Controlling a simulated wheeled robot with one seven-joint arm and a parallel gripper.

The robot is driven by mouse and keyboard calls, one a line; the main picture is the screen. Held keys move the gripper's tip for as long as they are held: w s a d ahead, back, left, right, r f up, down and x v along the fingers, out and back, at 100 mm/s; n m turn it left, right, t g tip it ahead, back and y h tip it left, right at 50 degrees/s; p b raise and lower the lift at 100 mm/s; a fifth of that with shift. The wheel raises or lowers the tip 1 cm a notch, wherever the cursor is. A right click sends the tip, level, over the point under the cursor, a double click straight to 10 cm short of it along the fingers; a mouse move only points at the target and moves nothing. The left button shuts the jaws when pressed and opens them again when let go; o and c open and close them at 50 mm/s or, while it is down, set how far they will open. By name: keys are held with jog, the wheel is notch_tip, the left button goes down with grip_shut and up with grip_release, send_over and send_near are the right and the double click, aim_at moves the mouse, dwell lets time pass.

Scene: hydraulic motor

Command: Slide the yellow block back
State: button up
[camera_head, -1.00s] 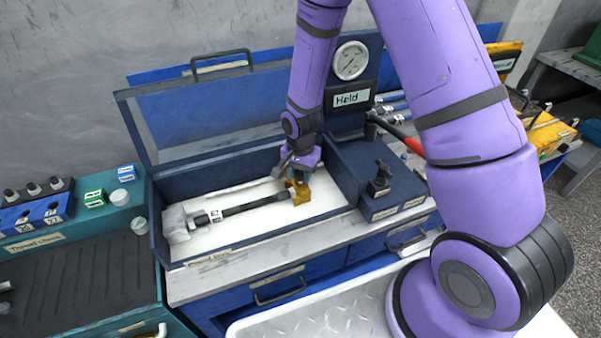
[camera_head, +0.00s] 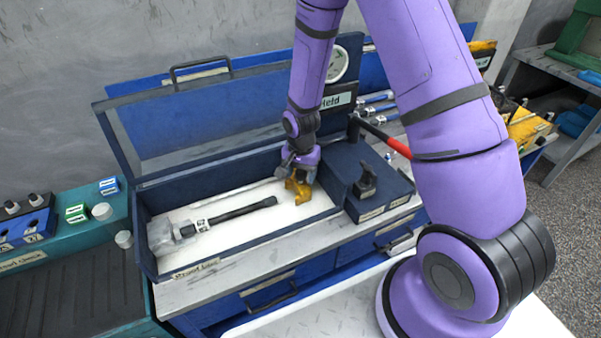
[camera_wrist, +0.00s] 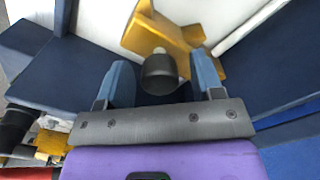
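The yellow block (camera_head: 299,190) sits in the blue case near the right end of its white floor. A gap separates it from the free end of the dark rod (camera_head: 245,211). In the wrist view the yellow block (camera_wrist: 165,38) lies just beyond my fingertips, with a dark round knob (camera_wrist: 160,73) in front of it. My gripper (camera_head: 298,170) is directly above and behind the block. In the wrist view the fingers of my gripper (camera_wrist: 163,78) stand apart on both sides of the knob, with narrow gaps showing. Contact with the block is hard to see.
The case's raised lid (camera_head: 200,115) stands behind, and its front wall (camera_head: 250,248) runs along the near side. A dark blue box with a black clamp (camera_head: 366,180) is close on the right. A red-handled tool (camera_head: 385,138) lies beyond it.

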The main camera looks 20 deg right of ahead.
jog(key=shift+r, duration=0.1)
notch_tip(320, 180, up, 11)
jog(key=shift+f, duration=0.2)
dwell(0.4)
